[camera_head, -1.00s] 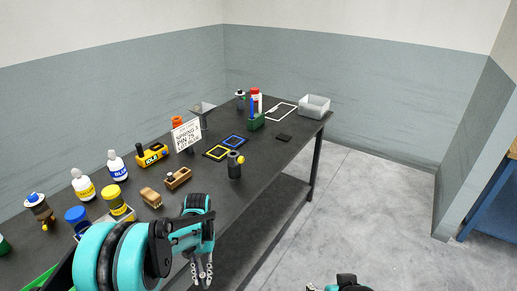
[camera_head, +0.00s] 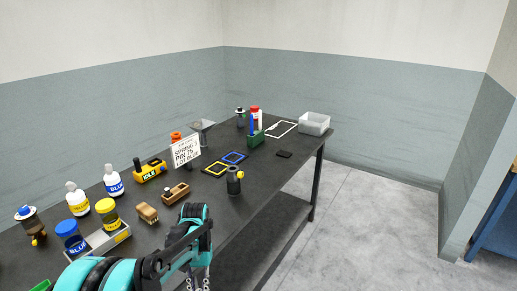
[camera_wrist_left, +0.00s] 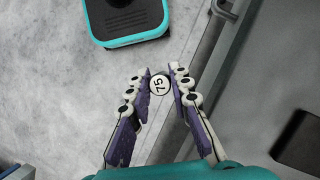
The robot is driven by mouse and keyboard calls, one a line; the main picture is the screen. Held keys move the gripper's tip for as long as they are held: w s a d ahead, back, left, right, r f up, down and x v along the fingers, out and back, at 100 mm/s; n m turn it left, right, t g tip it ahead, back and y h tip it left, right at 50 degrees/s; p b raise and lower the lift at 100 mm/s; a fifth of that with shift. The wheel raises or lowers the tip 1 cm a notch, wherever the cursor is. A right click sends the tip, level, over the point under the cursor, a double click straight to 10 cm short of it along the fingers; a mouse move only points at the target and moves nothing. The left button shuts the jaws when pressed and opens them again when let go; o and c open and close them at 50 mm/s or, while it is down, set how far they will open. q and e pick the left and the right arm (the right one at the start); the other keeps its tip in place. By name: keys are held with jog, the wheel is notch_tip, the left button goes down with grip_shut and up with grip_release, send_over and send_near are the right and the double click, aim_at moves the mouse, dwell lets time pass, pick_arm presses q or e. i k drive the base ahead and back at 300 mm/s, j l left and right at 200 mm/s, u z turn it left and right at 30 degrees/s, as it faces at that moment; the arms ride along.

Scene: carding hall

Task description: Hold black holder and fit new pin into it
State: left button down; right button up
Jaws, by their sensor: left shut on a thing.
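A black holder (camera_head: 234,182), a dark upright cylinder with a yellow knob on its side, stands on the dark table near its front edge. My left gripper (camera_head: 198,284) is at the bottom of the head view, in front of the table's edge and apart from the holder. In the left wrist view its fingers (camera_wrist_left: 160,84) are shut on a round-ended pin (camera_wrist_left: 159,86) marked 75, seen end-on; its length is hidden. My right gripper is not in view.
On the table (camera_head: 275,176) are a sign reading SPRING, PIN 75, LOT BLUE (camera_head: 186,152), yellow (camera_head: 215,170) and blue (camera_head: 236,157) frames, a wooden block (camera_head: 175,192), several bottles and jars, a green stand (camera_head: 255,138) and a grey bin (camera_head: 314,123). Floor is clear at right.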

aim_at(234, 173)
jog(key=i+l, duration=0.3)
jog(key=l, duration=0.15)
jog(key=i+l, duration=0.55)
jog(key=l, duration=0.3)
jog(key=i+l+u, duration=0.35)
jog(key=l+u, duration=0.15)
jog(key=l, duration=0.2)
jog(key=i+l+u, duration=0.2)
jog(key=l, duration=0.2)
jog(key=l+u, duration=0.25)
jog(key=l, duration=0.2)
jog(key=i, duration=0.05)
